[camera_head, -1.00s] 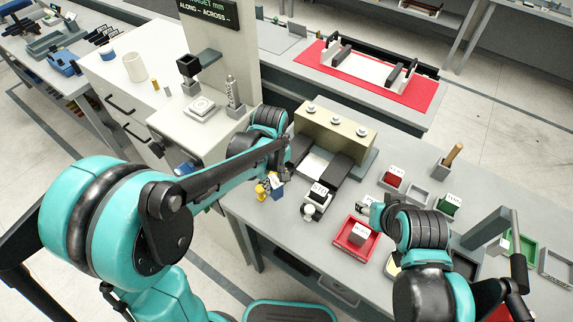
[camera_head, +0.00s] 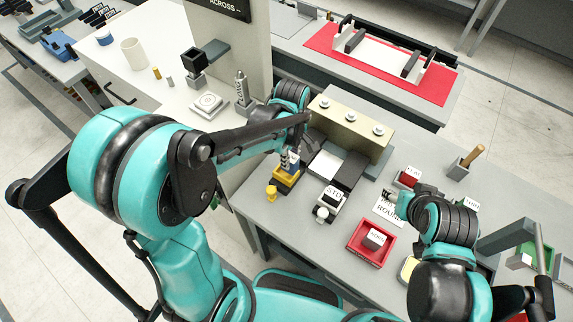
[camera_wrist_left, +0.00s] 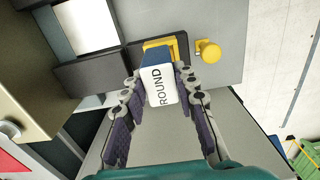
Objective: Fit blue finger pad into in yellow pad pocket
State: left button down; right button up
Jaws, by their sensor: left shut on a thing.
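My left gripper (camera_wrist_left: 162,90) is shut on the blue finger pad (camera_wrist_left: 153,59), which has a white face marked ROUND. The pad is at the yellow pad pocket (camera_wrist_left: 176,42) and overlaps it in the left wrist view. I cannot tell whether it is seated. In the head view the yellow pocket (camera_head: 288,180) shows just below my left gripper (camera_head: 290,158), left of the pale fixture block. My right gripper (camera_head: 390,194) is over the bench by a ROUND card, and its fingers are too small to read.
A yellow knob (camera_head: 271,192) stands beside the pocket. The tan block (camera_head: 350,130) with several silver knobs rises behind. A block marked STD (camera_head: 333,195) and a red tray (camera_head: 371,243) with a dark block are to the right.

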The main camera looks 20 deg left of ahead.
pick_arm(q)
jog(key=shift+a+f, duration=0.45)
jog(key=shift+a, duration=0.2)
jog(key=shift+f+b, duration=0.55)
jog(key=shift+f, duration=1.45)
jog(key=shift+f, duration=0.1)
jog(key=c, duration=1.2)
grip_release()
